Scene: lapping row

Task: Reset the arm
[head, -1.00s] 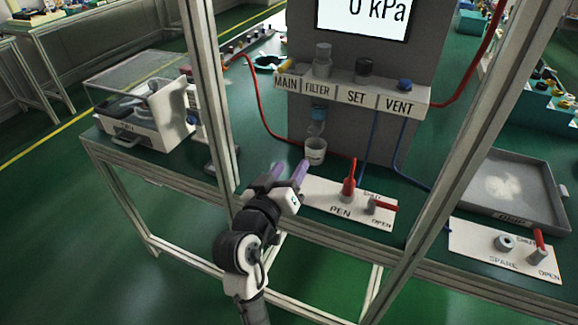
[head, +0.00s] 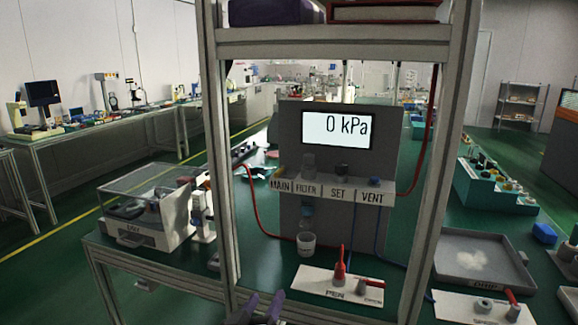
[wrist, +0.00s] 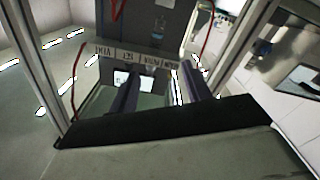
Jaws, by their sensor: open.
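My gripper (head: 264,300) shows at the bottom edge of the head view, with only its purple fingertips and a dark bit of the hand visible. It is left of and slightly below the white PEN plate (head: 312,284), in front of the bench frame. In the wrist view its two fingers (wrist: 158,82) stand apart with nothing held between them. The rest of my arm is out of the head view.
A grey panel (head: 352,150) reads 0 kPa above a MAIN, FILTER, SET, VENT shelf (head: 330,192). A small cup (head: 306,243) stands below it. Frame posts (head: 440,180) flank the opening. A clear-lidded machine (head: 145,218) sits left; a grey tray (head: 482,268) sits right.

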